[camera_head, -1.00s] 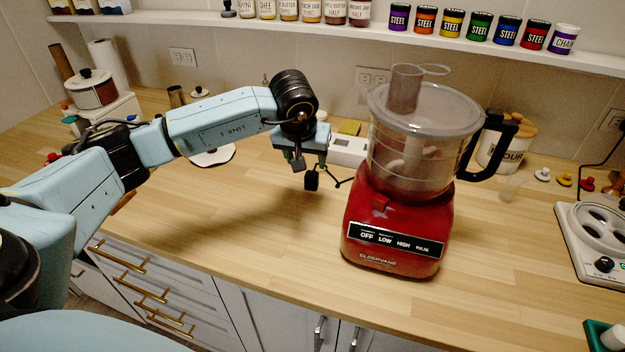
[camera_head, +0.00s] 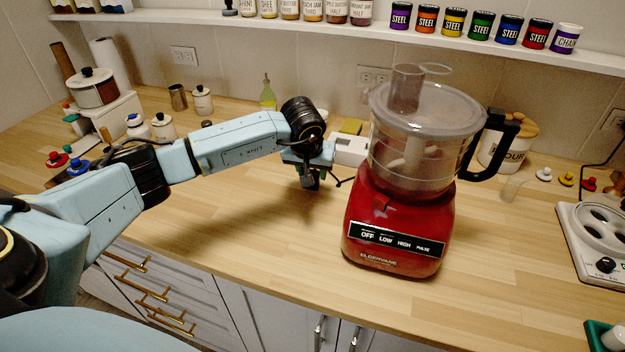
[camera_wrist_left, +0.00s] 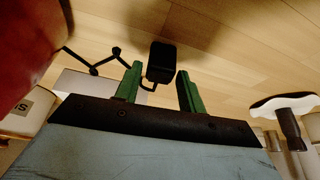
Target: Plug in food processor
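The red food processor (camera_head: 400,225) stands upright on the wooden counter, with its clear bowl on top. It also shows at the left edge of the left wrist view (camera_wrist_left: 35,45). Its black plug (camera_wrist_left: 160,62) is on a thin black cable (camera_wrist_left: 90,65) that runs toward the processor. My left gripper (camera_head: 310,180) is low beside the processor's left side. In the left wrist view its green fingers (camera_wrist_left: 160,80) are apart, with the plug in line with the gap between them; no grip on it shows. A wall outlet (camera_head: 374,75) is behind, partly hidden by the bowl. My right gripper is out of view.
A white box (camera_head: 350,149) stands behind the left gripper. A flour canister (camera_head: 508,145) is behind the processor, and a hot plate (camera_head: 597,240) is at right. Another outlet (camera_head: 183,56) is at left. The counter front left of the processor is clear.

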